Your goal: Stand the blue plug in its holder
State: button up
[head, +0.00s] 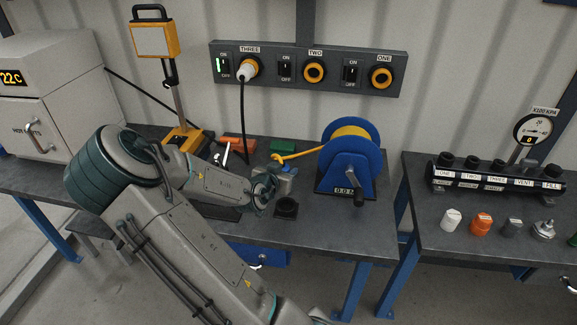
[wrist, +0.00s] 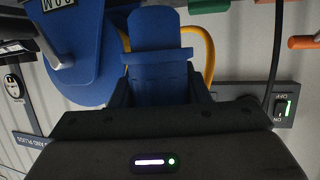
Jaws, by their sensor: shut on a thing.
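The blue plug (wrist: 155,55) fills the space between the jaws of my gripper (wrist: 160,95) in the wrist view, and the gripper is shut on it. In the head view my gripper (head: 277,188) is over the bench, left of the blue reel, and the plug is mostly hidden by it. A yellow cable (head: 300,154) runs from the reel (head: 350,160) to the gripper area. A small dark square block with a round opening (head: 287,208), perhaps the holder, stands on the bench just below and right of the gripper, apart from it.
A green block (head: 283,146) and an orange item (head: 238,143) lie at the bench's back. The wall panel (head: 310,87) has several sockets; a plug with black cable (head: 243,120) sits in THREE. A yellow-based stand (head: 183,139) is left. A second bench (head: 480,245) stands right, across a gap.

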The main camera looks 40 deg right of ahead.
jog(key=shift+s+d, duration=0.35)
jog(key=shift+d, duration=0.25)
jog(key=shift+a, duration=0.1)
notch_tip(320, 180, down, 6)
jog(key=b, duration=0.5)
jog(key=shift+r, duration=0.1)
jog(key=shift+f, duration=1.8)
dwell(1.7)
jog(key=o, duration=0.9)
jog(key=shift+a, duration=0.15)
